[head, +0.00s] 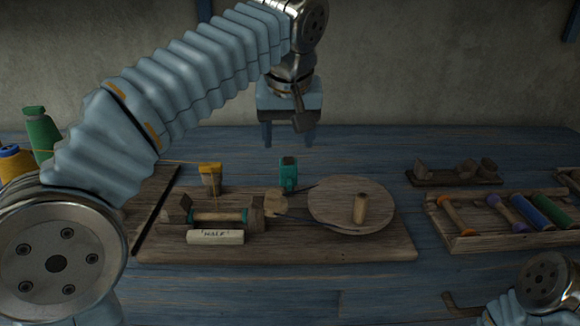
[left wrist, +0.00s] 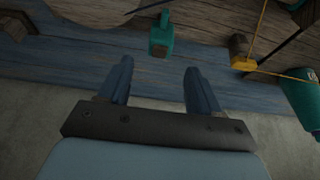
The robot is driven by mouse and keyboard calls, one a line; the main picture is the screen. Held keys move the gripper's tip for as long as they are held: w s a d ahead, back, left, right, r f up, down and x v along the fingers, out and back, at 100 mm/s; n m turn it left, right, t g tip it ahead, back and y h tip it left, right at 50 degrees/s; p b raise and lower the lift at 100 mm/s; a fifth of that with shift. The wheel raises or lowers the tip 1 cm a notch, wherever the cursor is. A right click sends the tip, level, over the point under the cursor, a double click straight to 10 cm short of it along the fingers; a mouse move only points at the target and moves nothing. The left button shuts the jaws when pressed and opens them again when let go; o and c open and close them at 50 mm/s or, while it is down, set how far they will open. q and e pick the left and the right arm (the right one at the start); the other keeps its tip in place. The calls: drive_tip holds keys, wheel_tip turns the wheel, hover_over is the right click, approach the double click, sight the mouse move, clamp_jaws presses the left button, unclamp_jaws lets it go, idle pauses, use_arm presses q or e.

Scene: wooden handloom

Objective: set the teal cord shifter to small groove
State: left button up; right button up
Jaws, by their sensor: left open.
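The teal cord shifter (head: 288,174) stands upright at the back of the wooden winder board (head: 330,252), between the small wooden pulley (head: 277,203) and the large round wheel (head: 338,200). A dark cord (head: 298,219) runs from the pulley toward the wheel. The grooves are too small to tell apart. My left gripper (head: 289,136) is open and empty above and behind the shifter. In the left wrist view the shifter (left wrist: 161,38) lies beyond the gap between the open fingers (left wrist: 158,75), apart from them. My right gripper is out of view.
A yellow thread guide (head: 210,174) stands left of the shifter, with thread running to it. A bobbin (head: 218,217) and a "HALF" block (head: 215,237) are at the front left. A bobbin tray (head: 480,242) and a dark wooden rack (head: 455,180) are at right.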

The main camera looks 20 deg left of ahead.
sight(288, 159)
use_arm(q)
drive_tip(key=b+x, duration=0.1)
drive_tip(key=x, duration=0.8)
drive_tip(key=shift+w+f, duration=0.15)
drive_tip(key=shift+f, duration=0.15)
drive_tip(key=shift+r, duration=0.1)
clamp_jaws()
